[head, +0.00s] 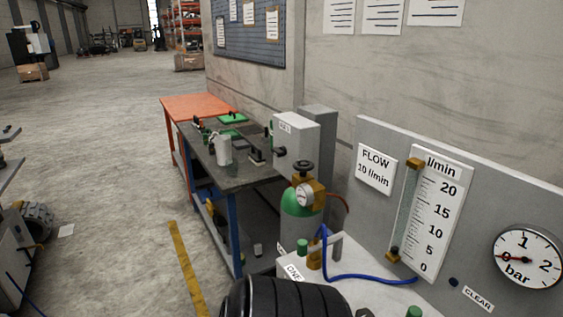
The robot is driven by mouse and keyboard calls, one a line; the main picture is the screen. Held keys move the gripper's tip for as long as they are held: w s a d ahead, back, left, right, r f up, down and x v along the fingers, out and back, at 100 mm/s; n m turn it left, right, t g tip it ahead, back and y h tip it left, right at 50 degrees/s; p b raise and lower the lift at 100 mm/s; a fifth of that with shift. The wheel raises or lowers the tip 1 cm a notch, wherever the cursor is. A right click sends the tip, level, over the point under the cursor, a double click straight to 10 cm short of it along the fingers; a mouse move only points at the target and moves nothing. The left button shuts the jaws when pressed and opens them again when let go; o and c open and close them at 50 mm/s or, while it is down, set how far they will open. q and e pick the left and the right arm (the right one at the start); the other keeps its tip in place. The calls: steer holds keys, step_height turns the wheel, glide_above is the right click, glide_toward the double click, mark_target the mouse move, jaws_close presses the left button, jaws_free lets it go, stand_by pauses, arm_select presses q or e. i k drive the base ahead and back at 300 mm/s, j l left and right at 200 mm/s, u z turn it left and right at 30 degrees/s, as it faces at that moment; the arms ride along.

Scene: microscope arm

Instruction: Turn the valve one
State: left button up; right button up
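A label reading ONE (293,272) lies on a light bench top (375,295) at the bottom centre. Behind it is a small green knob (302,246), beside a brass fitting (314,258) with a blue hose. Another green knob (413,312) is cut off by the bottom edge. A flow scale marked l/min (440,215) runs from 0 to 20, beside a sign reading FLOW 10 l/min (376,168). A round bar gauge (527,257) is on the same panel.
A green gas cylinder (297,203) with a gauge and black handwheel stands behind the bench. A grey workbench (215,165) and an orange table (200,104) stand farther back. A CLEAR label (478,299) is at lower right. The floor at left is largely open.

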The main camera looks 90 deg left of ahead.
mark_target(301, 164)
steer(key=u, duration=2.6)
